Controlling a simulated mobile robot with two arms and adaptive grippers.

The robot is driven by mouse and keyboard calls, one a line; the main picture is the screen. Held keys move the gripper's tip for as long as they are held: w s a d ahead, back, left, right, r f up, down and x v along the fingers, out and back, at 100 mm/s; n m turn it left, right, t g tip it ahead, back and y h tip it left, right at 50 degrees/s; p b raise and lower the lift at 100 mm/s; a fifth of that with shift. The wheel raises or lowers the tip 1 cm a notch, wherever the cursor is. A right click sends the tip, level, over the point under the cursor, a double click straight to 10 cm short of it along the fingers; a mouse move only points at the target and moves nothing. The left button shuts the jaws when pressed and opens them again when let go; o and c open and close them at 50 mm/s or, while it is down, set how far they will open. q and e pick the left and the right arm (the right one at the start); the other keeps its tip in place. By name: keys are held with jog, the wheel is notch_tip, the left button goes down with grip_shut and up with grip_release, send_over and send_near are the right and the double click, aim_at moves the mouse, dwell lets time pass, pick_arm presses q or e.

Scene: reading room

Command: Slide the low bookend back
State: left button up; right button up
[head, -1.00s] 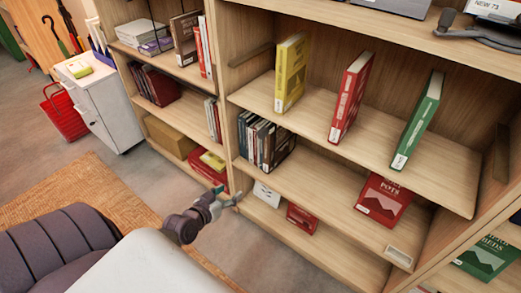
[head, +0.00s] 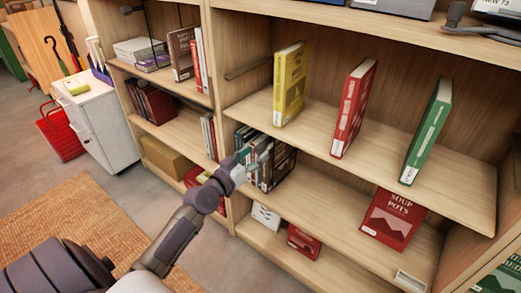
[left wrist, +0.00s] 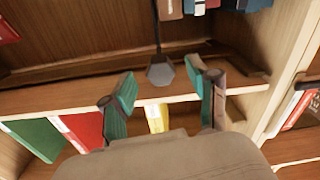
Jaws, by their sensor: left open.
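In the left wrist view, which looks upside down, a grey six-sided knob (left wrist: 160,71) with a thin dark rod shows at the shelf's underside. It appears to be part of the low bookend. My left gripper (left wrist: 162,87) is open, with the knob ahead of and between its two teal fingertips. I cannot tell whether they touch it. In the head view, my left gripper (head: 250,165) is in front of the row of dark books (head: 246,136) on the lower shelf and hides part of them. The rest of the bookend is hard to make out there. My right gripper is not in view.
A yellow book (head: 290,84), a red book (head: 353,108) and a green book (head: 427,130) stand on the shelf above. A red "Soup Pots" book (head: 392,218) faces out at right on the lower shelf. The lower shelf between is clear.

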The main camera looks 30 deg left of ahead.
aim_at(258, 152)
pick_arm(q)
jog(key=shift+w+d, duration=0.1)
jog(key=shift+w, duration=1.65)
grip_shut()
